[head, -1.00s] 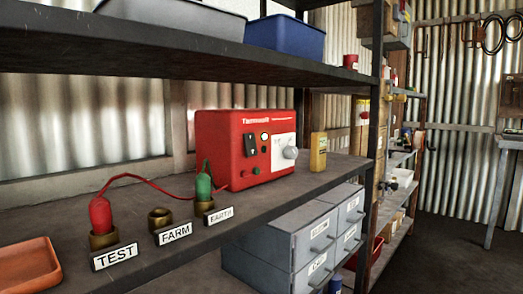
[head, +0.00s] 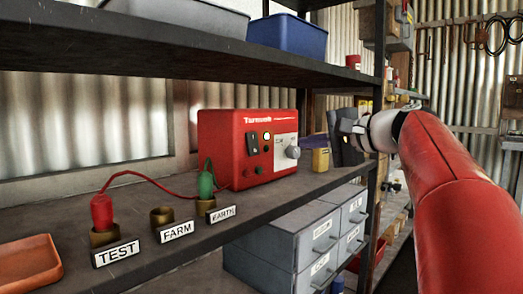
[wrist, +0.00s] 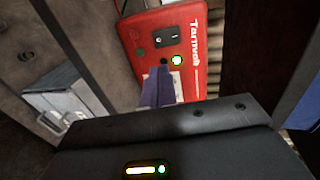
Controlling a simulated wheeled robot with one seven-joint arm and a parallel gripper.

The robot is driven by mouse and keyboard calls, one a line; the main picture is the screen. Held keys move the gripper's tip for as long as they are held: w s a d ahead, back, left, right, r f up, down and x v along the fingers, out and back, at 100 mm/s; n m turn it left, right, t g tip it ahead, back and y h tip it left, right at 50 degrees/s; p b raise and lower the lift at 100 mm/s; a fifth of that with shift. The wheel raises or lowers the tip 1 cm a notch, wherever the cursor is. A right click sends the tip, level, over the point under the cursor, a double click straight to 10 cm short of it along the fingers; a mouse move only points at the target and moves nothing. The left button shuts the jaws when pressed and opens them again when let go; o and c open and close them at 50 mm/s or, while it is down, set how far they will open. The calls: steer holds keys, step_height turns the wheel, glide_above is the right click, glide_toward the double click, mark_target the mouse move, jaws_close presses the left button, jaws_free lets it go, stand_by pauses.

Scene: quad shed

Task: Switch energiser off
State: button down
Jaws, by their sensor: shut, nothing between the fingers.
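In the wrist view the energiser (wrist: 190,30) is at the top, with the rocker switch (wrist: 167,40) beside a bright green lamp. My gripper (head: 312,147) is to the right of the energiser, apart from the switch.
A red plug (head: 101,212) is in the TEST socket and a green plug (head: 205,185) in EARTH; FARM (head: 162,217) is empty. The upper shelf (head: 180,55) hangs above; grey drawers (head: 300,240) sit below.

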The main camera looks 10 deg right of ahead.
mark_target(254, 151)
steer(key=p+x, duration=0.1)
steer(key=x, duration=1.3)
steer(key=shift+p, duration=0.3)
steer(key=shift+a+f+b, duration=0.1)
steer(key=shift+f+b, duration=0.25)
steer(key=shift+b, duration=0.4)
steer(key=b, duration=0.1)
steer(key=t+b, duration=0.1)
steer(key=b, duration=0.1)
steer(key=shift+w+a+f+y, duration=0.1)
steer(key=shift+w+f+y, duration=0.15)
steer(key=shift+f+y, duration=0.15)
steer(key=shift+r+p, duration=0.45)
steer(key=shift+r, duration=0.05)
steer(key=shift+f, duration=0.1)
